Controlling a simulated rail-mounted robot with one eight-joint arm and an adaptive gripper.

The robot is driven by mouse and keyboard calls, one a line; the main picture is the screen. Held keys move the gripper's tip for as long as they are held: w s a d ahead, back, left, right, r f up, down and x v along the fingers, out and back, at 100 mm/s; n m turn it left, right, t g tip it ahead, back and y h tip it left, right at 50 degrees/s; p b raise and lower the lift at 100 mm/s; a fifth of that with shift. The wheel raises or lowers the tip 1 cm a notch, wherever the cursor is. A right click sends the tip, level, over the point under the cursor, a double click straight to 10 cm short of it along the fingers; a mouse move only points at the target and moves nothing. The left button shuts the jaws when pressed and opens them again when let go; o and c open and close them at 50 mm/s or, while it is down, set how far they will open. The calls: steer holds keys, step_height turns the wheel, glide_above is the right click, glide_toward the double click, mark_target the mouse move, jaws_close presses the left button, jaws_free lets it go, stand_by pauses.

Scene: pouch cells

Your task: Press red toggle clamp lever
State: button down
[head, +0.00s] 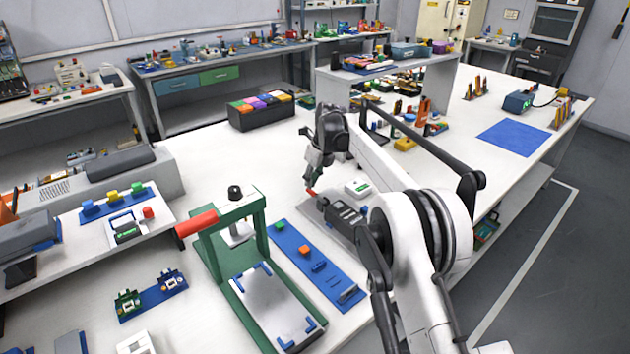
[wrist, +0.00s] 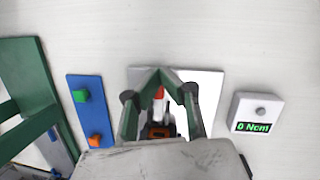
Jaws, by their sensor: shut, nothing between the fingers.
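The toggle clamp's red lever tip (head: 311,192) shows just below my gripper (head: 312,180) in the head view. In the wrist view the red lever tip (wrist: 159,93) is framed between the finger links, behind where the fingertips of my gripper (wrist: 160,71) meet. My gripper is shut and empty, pointing down. The clamp stands on a pale grey plate (wrist: 207,85); its dark body with an orange part (wrist: 160,132) is partly hidden by my gripper. I cannot tell whether the fingertips touch the lever.
A white box (wrist: 256,112) reading "0 Ncm" stands right of the plate. A blue strip (head: 317,266) with small coloured blocks lies to the left in the wrist view. A green press frame with a red handle (head: 197,223) stands beyond it.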

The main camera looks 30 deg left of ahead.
steer(key=shift+a+f, duration=0.1)
steer(key=shift+f, duration=0.2)
stand_by(0.4)
steer(key=shift+r, duration=0.1)
steer(key=v, duration=1.2)
